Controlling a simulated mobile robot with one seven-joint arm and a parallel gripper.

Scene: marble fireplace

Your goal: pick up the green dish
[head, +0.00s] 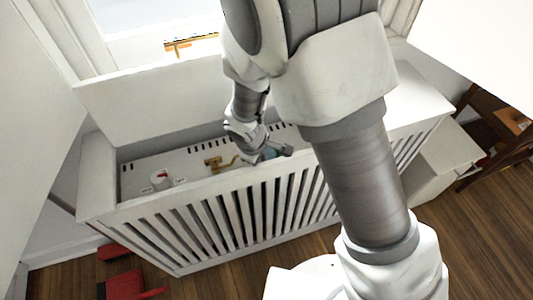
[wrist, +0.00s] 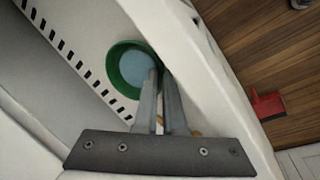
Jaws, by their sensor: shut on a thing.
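The green dish (wrist: 113,65) shows in the wrist view as a round dish with a green rim and wall and a pale blue inside. It is at the slotted top of the white radiator cover, close to the cover's front edge. My gripper (wrist: 161,74) is shut on the dish's near right rim, with the fingertips close together there. Whether the dish touches the surface below I cannot tell. In the head view my gripper (head: 270,156) is low over the cover, and only a small bluish patch shows beside it.
The white radiator cover (head: 225,188) has a raised front edge and a back panel. A brass-coloured object (head: 220,164) and a small white-and-red item (head: 160,179) stand left of my gripper. A red dustpan (head: 122,285) lies on the wooden floor. A wooden chair is at far right.

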